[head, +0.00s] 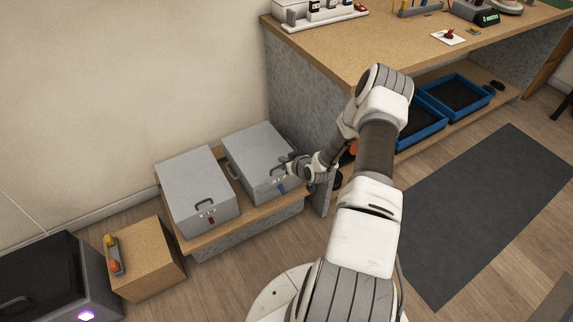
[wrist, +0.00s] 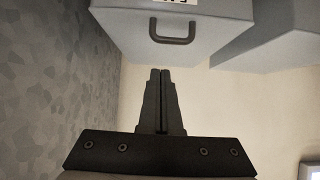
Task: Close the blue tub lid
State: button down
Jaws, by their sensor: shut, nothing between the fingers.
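Two grey tubs stand side by side on a low wooden shelf. The right tub (head: 256,158) has a small blue tag (head: 282,188) on its front; its lid looks flat and down in the head view. My gripper (head: 286,164) is at this tub's right side, near the top edge. In the wrist view my gripper (wrist: 160,72) is shut and empty, its tips just below a grey box face with a dark handle (wrist: 172,30). That face is likely the blue-tagged tub. Whether the fingertips touch it, I cannot tell.
The left tub (head: 198,190) has a red tag. A speckled panel (head: 300,115) of the workbench stands close on the right of the tubs. A wooden block (head: 148,262) sits at the lower left. Blue trays (head: 452,95) lie under the bench. A dark mat (head: 480,215) covers the floor.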

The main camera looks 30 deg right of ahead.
jog(key=s+f+p, duration=0.2)
jog(key=s+f, duration=0.3)
jog(key=s, duration=0.3)
jog(key=shift+s, duration=0.3)
jog(key=shift+d, duration=0.1)
jog(key=w+r+n+g+h, duration=0.1)
jog(key=w+r+g, duration=0.15)
jog(key=r, duration=1.15)
jog(key=w+r+n+g+h, duration=0.1)
jog(key=w+r, duration=0.2)
jog(key=r, duration=1)
jog(key=s+a+r+m, duration=0.1)
jog(key=s+a+r, duration=0.25)
jog(key=r, duration=0.45)
jog(key=s+a+r, duration=0.2)
jog(key=a+r, duration=0.3)
jog(key=r, duration=0.3)
jog(key=s+a+r, duration=0.3)
jog(key=s+a, duration=0.1)
jog(key=s, duration=0.3)
jog(key=s+a+r+g+y, duration=0.1)
jog(key=s+a+r, duration=0.2)
jog(key=s+a, duration=0.2)
jog(key=s+a+r+m+g, duration=0.1)
jog(key=s+a+r, duration=0.3)
jog(key=s, duration=0.6)
jog(key=shift+a+y, duration=0.4)
